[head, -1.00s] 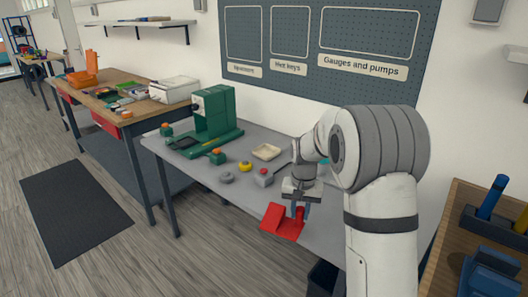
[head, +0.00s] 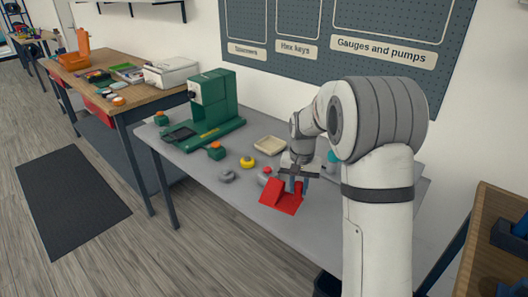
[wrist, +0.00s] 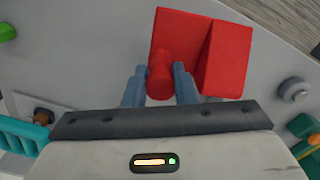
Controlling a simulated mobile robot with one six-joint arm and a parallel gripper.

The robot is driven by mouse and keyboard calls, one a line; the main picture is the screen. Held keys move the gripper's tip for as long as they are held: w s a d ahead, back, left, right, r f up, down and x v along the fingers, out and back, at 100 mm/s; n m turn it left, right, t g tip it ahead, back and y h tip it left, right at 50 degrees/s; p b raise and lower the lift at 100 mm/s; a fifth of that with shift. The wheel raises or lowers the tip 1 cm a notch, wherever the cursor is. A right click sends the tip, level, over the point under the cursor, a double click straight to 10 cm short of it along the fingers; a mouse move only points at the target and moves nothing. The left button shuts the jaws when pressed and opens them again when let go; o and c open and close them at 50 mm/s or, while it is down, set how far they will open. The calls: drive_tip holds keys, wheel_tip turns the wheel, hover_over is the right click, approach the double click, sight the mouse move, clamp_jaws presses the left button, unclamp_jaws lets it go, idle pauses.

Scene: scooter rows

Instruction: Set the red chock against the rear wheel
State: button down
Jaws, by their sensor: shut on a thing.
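The red chock (head: 280,198) is a wedge-shaped block held above the front part of the grey table. My gripper (head: 298,186) is shut on the chock at the end of my bent arm. In the wrist view the chock (wrist: 225,55) hangs beyond the jaws, and my gripper (wrist: 159,85) closes its two blue-grey fingers on the chock's rounded red grip. No scooter or rear wheel shows in these frames.
The grey table (head: 210,168) carries a green machine (head: 213,103), a yellow ring-like part (head: 247,162), a grey round part (head: 227,176) and a beige tray (head: 270,144). A wooden bench (head: 140,97) stands left, another (head: 500,255) right. A dark mat (head: 70,200) lies on open floor.

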drive_tip(key=w+r+m+p, duration=0.35)
drive_tip(key=w+m, duration=0.35)
drive_tip(key=w, duration=0.4)
drive_tip(key=m+p, duration=0.4)
drive_tip(key=m, duration=0.5)
approach(286, 176)
wheel_tip(286, 176, down, 2)
drive_tip(key=shift+f+p, duration=0.15)
drive_tip(key=shift+p, duration=0.75)
drive_tip(key=shift+f, duration=0.1)
drive_tip(key=c, duration=1.6)
unclamp_jaws()
drive_tip(key=o, duration=0.4)
